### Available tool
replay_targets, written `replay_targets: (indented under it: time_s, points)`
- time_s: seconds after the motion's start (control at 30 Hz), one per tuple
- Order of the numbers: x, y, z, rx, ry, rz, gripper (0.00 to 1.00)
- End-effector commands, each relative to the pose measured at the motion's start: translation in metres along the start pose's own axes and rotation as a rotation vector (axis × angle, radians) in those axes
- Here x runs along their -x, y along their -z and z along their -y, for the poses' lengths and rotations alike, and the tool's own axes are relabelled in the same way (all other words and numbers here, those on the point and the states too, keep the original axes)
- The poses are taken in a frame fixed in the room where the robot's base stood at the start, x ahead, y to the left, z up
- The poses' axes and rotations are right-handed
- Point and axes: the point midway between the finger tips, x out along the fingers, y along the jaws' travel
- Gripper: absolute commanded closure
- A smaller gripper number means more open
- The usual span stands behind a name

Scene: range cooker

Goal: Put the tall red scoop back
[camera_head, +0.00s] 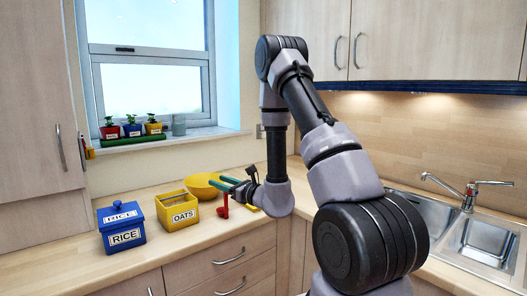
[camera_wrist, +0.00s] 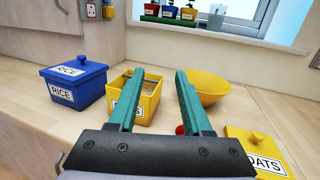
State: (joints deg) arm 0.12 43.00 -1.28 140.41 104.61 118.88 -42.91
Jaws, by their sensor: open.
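The red scoop (camera_head: 224,206) appears upright beside the yellow oats box, its handle rising to just below my gripper's fingers. In the wrist view only a little red of the scoop (camera_wrist: 181,130) shows beside the right finger; the rest is hidden. My gripper (camera_head: 222,184) is open with green fingers, and nothing shows gripped between them in the wrist view (camera_wrist: 160,74). The yellow oats box (camera_head: 184,217) is open, without its lid. The yellow oats lid (camera_wrist: 240,136) lies on the counter at the right of the wrist view.
A blue rice box (camera_head: 124,238) with its lid on stands left of the oats box. A yellow bowl (camera_head: 198,182) sits behind. Three small potted plants (camera_head: 132,130) stand on the windowsill. A sink (camera_head: 480,240) is at the right. Counter space in front of the boxes is clear.

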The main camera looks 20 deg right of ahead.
Motion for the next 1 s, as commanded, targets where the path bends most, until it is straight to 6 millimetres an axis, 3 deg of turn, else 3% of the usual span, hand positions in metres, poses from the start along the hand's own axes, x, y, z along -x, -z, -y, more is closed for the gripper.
replay_targets:
  time_s: [0.03,0.2,0.4,0.5,0.67,0.8,1.0]
  points:
    - [-0.005,-0.035,-0.021,0.033,-0.106,0.035,0.51]
    - [0.011,-0.115,-0.099,0.186,-0.486,0.068,0.51]
    - [0.073,-0.164,-0.168,0.49,-0.862,0.013,0.51]
    - [0.11,-0.173,-0.185,0.686,-1.007,-0.05,0.51]
    - [0.166,-0.178,-0.184,1.049,-1.16,-0.192,0.51]
    - [0.207,-0.185,-0.159,1.401,-1.204,-0.353,0.51]
    - [0.247,-0.213,-0.112,1.842,-1.134,-0.579,0.51]
